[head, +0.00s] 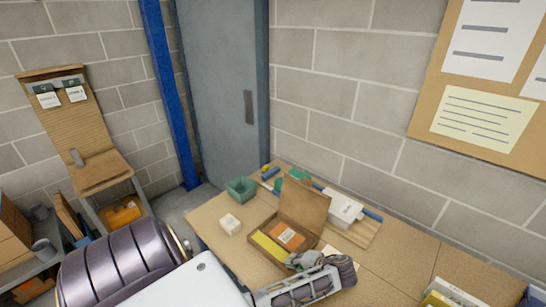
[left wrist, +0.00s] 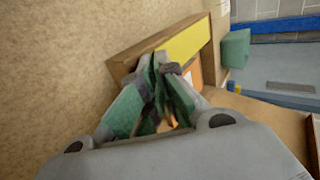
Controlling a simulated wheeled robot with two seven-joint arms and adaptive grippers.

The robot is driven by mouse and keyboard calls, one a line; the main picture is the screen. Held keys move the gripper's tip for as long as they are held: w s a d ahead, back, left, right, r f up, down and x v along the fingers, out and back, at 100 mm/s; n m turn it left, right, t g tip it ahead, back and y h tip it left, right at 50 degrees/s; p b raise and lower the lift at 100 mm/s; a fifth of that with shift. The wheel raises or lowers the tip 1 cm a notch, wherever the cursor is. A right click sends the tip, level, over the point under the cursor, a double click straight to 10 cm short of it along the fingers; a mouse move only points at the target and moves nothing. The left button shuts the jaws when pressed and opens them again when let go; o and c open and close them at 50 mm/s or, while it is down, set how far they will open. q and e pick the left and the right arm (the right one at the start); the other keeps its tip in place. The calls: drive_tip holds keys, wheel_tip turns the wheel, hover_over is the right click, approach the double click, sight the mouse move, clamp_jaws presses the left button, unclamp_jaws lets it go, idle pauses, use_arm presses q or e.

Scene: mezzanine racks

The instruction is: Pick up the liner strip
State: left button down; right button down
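An open cardboard box (head: 312,205) stands on the table, its lid raised. In it lie a flat yellow piece (head: 269,246) and an orange piece with a pale label (head: 288,236). I cannot tell for sure which thing is the liner strip. My left gripper (head: 303,260) is at the box's near right side, by the orange piece. In the left wrist view its green-padded fingers (left wrist: 167,68) converge over the box, with the yellow piece (left wrist: 187,42) just beyond. Whether anything thin is between the tips is unclear. My right gripper is not in view.
A green bin (head: 241,189) and a small white block (head: 230,225) stand left of the box. A white box (head: 343,207) lies on slats behind it. The brick wall rises close behind the table. The table's right part (head: 400,255) is mostly bare.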

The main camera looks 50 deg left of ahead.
use_arm(q)
drive_tip(key=shift+r, duration=0.2)
wheel_tip(320, 180, up, 10)
drive_tip(key=shift+f, duration=0.2)
idle(0.6)
drive_tip(key=shift+r, duration=0.15)
idle(0.5)
drive_tip(key=shift+r, duration=2.85)
drive_tip(key=shift+s, duration=0.1)
